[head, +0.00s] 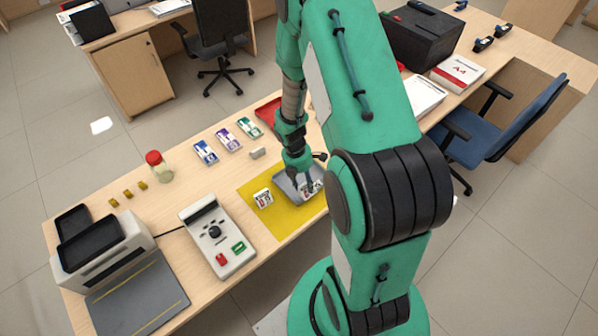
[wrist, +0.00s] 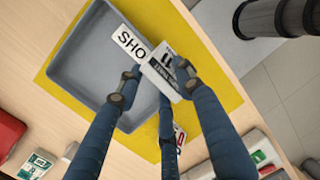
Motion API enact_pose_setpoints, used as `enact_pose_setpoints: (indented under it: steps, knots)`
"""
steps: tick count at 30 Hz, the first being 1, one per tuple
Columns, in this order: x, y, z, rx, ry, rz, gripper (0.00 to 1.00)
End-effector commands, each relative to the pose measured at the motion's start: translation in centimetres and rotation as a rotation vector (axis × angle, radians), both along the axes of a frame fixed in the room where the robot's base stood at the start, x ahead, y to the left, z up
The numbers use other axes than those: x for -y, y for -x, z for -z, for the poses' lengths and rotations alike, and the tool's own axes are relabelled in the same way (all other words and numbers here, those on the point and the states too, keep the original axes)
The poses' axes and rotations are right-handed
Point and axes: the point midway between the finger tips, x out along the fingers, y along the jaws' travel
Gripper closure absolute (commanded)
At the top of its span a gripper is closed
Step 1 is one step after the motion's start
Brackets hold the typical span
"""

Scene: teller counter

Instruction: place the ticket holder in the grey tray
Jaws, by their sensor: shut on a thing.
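The ticket holder (wrist: 163,72) is a small white block with black lettering. My gripper (wrist: 160,84) is shut on it, with fingers on both sides. In the head view my gripper (head: 306,180) is low at the grey tray, and the arm partly hides that area. The grey tray (wrist: 68,62) is shallow and lies on a yellow mat. In the wrist view the holder overlaps the tray's right side. Whether it touches the tray floor I cannot tell. The tray also shows in the head view (head: 283,184).
A similar white block (head: 263,198) stands on the yellow mat (head: 256,222), left of the tray. A card terminal (head: 217,236) is further left. A small grey block (head: 258,153), a red tray (head: 268,112) and several card packs (head: 228,139) lie behind.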

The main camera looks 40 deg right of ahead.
Motion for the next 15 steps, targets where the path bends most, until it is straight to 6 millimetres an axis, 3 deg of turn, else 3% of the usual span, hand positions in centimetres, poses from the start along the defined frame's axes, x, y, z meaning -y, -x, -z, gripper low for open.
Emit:
enact_pose_setpoints:
  steps: [9,15]
  knots:
    - [2.8,-5.6,0.6,0.002,0.001,0.000,0.90]
    - [3.6,-7.2,0.8,0.000,0.000,-0.001,0.90]
